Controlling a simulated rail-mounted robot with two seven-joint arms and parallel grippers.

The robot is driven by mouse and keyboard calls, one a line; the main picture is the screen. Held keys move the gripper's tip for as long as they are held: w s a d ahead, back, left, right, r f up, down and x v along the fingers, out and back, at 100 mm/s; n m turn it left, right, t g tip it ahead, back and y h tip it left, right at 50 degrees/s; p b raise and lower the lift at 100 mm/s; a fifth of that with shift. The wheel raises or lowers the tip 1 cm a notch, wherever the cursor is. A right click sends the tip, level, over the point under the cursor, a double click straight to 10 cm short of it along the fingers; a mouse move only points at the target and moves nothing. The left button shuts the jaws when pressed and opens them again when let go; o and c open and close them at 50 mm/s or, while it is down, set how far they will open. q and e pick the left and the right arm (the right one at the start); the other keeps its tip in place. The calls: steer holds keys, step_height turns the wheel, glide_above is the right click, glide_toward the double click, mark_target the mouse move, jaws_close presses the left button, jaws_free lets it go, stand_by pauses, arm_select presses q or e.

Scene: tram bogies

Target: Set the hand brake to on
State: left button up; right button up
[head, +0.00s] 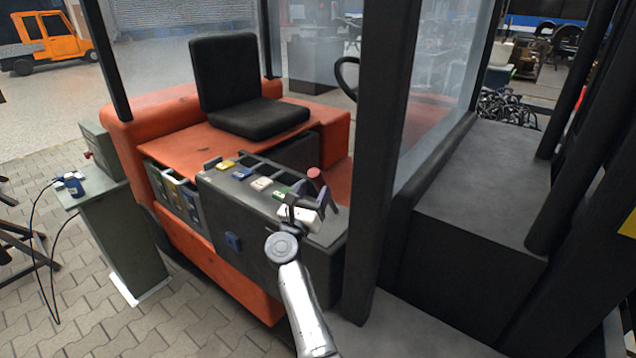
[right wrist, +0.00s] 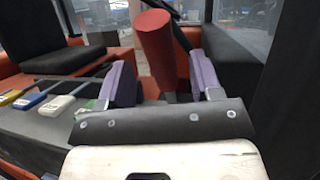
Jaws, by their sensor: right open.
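The hand brake (head: 315,175) appears to be the red-topped lever at the right end of the dark console. In the right wrist view its thick red grip (right wrist: 154,48) stands up, tilted slightly. My right gripper (head: 312,197) is open at the lever. In the right wrist view its two purple-padded fingers (right wrist: 163,82) show on either side of the lever's lower part, with visible gaps. Whether the fingertips reach past the lever is hard to tell. The gripper body hides the lever's base. My left gripper is not in view.
Yellow (head: 226,165), blue (head: 242,173), white (head: 261,184) and green (head: 281,193) handles line the console (head: 255,215) to the left. A black seat (head: 228,85) stands behind. A dark cab post (head: 384,150) rises close on the right.

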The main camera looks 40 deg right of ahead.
mark_target(316, 186)
steer(key=shift+x, duration=1.8)
steer(key=shift+c, duration=0.2)
jaws_close()
